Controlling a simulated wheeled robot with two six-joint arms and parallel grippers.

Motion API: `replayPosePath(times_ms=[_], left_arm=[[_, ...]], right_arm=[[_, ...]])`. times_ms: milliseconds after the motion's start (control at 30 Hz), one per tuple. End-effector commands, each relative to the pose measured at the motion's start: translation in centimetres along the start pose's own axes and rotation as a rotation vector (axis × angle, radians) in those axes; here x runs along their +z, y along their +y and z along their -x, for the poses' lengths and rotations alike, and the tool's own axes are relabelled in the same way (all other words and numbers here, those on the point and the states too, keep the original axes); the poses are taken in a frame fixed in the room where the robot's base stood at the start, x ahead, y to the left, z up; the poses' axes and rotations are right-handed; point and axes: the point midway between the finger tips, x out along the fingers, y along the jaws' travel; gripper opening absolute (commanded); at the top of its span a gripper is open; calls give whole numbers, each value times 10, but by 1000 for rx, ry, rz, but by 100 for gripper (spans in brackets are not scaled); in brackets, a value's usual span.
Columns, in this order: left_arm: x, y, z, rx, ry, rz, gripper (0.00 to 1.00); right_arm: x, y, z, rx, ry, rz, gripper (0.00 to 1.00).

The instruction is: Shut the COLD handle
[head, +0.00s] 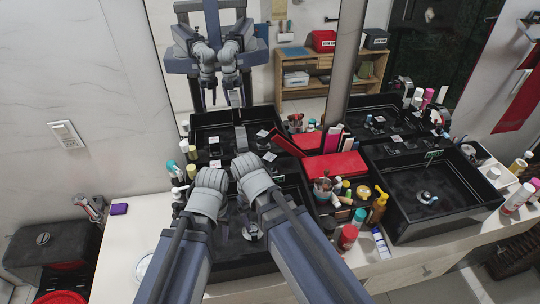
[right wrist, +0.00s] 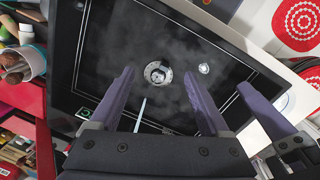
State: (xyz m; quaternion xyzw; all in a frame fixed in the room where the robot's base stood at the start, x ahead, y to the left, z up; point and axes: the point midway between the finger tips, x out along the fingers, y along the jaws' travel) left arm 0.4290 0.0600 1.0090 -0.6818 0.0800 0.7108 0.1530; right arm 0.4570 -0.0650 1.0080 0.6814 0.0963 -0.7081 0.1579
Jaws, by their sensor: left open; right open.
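Small white labels, one to the right (head: 269,157) and one to the left, are too small to read. I cannot make out the COLD handle. My left gripper (head: 226,208) is open and mostly behind its wrist; part of it shows at the right of the right wrist view (right wrist: 262,108). My right gripper (right wrist: 160,74) is open and empty over the sink. A thin pale streak (right wrist: 140,116), perhaps water, shows between its fingers.
A red box (head: 335,166), a cup of brushes (right wrist: 22,62) and several bottles crowd the counter between the sinks. The right sink (head: 445,205) is clear of my arms. A mirror stands behind. Small bottles line the left sink's left side.

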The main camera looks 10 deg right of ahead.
Motion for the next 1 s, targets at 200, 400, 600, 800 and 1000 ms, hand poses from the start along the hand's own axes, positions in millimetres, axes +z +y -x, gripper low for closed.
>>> replayPosePath(times_ms=[200,400,600,800,1000], left_arm=[[2,-4,41,1,0,2,50],[3,-5,51,1,0,3,50],[3,-5,55,1,0,4,50],[3,-5,54,1,0,3,50],[3,-4,46,1,0,2,50]], right_arm=[[-114,93,39,-46,40,125,80],[-179,148,48,-61,60,298,80],[-209,176,52,-65,68,406,80],[-210,177,51,-66,70,423,80],[-210,176,43,-66,70,421,80]])
